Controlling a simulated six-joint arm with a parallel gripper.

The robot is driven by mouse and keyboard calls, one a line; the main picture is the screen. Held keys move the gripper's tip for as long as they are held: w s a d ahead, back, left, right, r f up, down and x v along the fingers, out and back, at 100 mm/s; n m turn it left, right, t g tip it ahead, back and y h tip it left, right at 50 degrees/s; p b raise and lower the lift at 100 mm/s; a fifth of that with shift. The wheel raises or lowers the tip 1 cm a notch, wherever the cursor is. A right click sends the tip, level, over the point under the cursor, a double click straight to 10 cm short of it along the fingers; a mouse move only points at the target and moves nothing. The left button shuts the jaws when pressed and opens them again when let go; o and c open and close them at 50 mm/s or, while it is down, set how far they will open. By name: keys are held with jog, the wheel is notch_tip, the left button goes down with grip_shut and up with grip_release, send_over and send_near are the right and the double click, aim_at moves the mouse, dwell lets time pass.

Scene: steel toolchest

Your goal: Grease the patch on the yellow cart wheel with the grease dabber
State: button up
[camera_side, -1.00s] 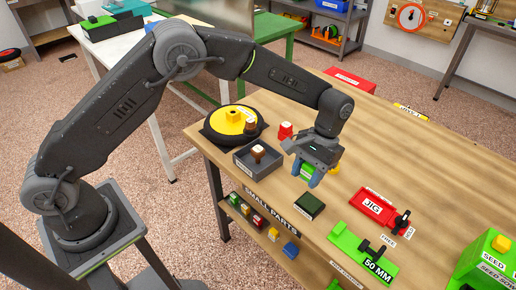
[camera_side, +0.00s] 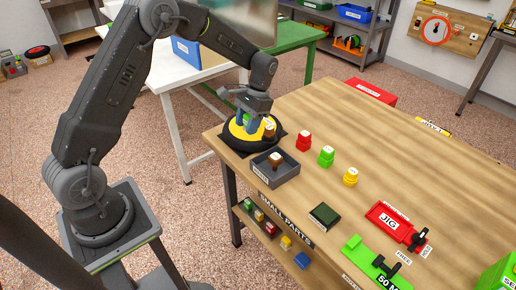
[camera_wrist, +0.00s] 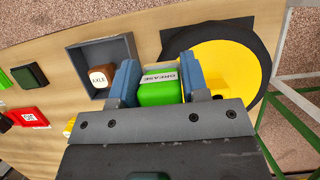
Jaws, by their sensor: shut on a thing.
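The yellow cart wheel (camera_side: 238,134), a yellow disc in a black tyre, lies flat at the table's left end. It also shows in the wrist view (camera_wrist: 237,58), partly behind my gripper. My gripper (camera_side: 252,120) is over the wheel, its fingers pointing down. In the wrist view my gripper (camera_wrist: 158,78) is shut on a green block labelled GREASE (camera_wrist: 158,93), the grease dabber. A brown piece with a pale top (camera_side: 269,130) stands at the wheel's right side. The dabber's lower end and the patch are hidden, so I cannot tell whether they touch.
A grey tray (camera_side: 257,178) holding a brown AXLE piece (camera_side: 276,160) is close to the wheel. Red (camera_side: 303,141), green (camera_side: 326,156) and yellow (camera_side: 350,176) pieces stand to the right. A dark green block (camera_side: 324,215) and red jig (camera_side: 390,220) lie further along.

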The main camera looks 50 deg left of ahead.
notch_tip(320, 180, up, 3)
send_over(225, 128)
jog(key=w+d, duration=0.1)
jog(key=w, duration=0.1)
jog(key=shift+s+a+f, duration=0.1)
jog(key=shift+f, duration=1.1)
jog(key=shift+s+a+f, duration=0.1)
jog(key=shift+a+f, duration=0.05)
jog(key=shift+f, duration=1.05)
jog(key=shift+s+a+f, duration=0.1)
jog(key=shift+f, duration=1.1)
jog(key=shift+d+f, duration=0.6)
jog(key=shift+c, duration=0.3)
jog(key=shift+d, duration=2.65)
jog(key=shift+a, duration=3.3)
jog(key=shift+r, duration=4.15)
